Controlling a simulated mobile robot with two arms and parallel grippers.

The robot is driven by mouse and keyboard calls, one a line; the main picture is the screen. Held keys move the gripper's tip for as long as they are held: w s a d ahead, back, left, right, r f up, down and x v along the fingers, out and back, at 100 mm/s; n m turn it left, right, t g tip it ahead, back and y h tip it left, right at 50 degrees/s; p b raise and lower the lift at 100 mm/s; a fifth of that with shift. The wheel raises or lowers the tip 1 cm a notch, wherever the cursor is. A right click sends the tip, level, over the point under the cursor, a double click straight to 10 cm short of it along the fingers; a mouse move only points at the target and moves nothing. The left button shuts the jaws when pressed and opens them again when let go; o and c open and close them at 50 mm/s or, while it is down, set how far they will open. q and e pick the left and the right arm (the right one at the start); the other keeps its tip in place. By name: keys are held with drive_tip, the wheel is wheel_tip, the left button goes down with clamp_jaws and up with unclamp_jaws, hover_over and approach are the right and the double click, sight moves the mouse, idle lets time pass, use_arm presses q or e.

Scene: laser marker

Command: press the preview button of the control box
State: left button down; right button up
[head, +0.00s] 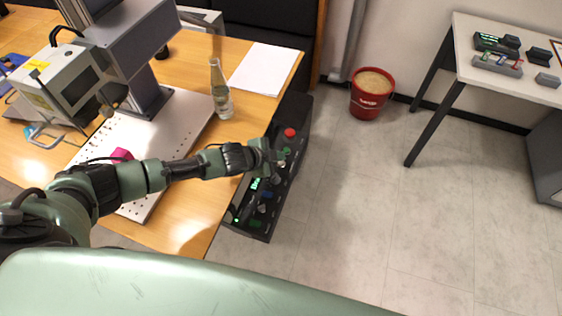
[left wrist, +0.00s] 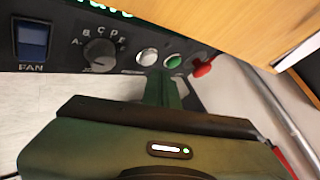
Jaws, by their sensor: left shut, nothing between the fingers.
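The black control box (head: 297,112) stands at the right edge of the wooden table, with a red button (head: 290,132) and green lit displays. In the left wrist view its panel (left wrist: 62,62) has a blue FAN switch (left wrist: 32,40), a lettered knob (left wrist: 100,52), a silver button (left wrist: 147,57), a green button (left wrist: 173,61) and a red knob (left wrist: 203,67). I cannot read which one is preview. My left gripper (head: 270,157) is shut and empty over the box; its fingertips (left wrist: 159,76) are just below the silver and green buttons. Contact cannot be told. My right gripper is out of view.
A glass bottle (head: 221,100) and white paper (head: 263,69) are on the table. The laser marker (head: 65,82) stands over a perforated plate (head: 180,120) with a pink piece (head: 121,155). A red bucket (head: 371,98) is on the floor. Open floor lies right of the box.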

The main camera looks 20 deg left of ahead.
sight(279, 164)
use_arm(q)
drive_tip(key=shift+f, duration=0.1)
idle(0.7)
drive_tip(key=shift+f, duration=0.35)
drive_tip(key=shift+f+b, duration=0.4)
drive_tip(key=shift+b, duration=0.05)
idle(0.6)
idle(0.3)
drive_tip(key=shift+r+p, duration=0.8)
drive_tip(key=shift+p, duration=0.05)
wheel_tip(279, 164, up, 5)
drive_tip(key=p, duration=0.5)
drive_tip(key=shift+r, duration=0.1)
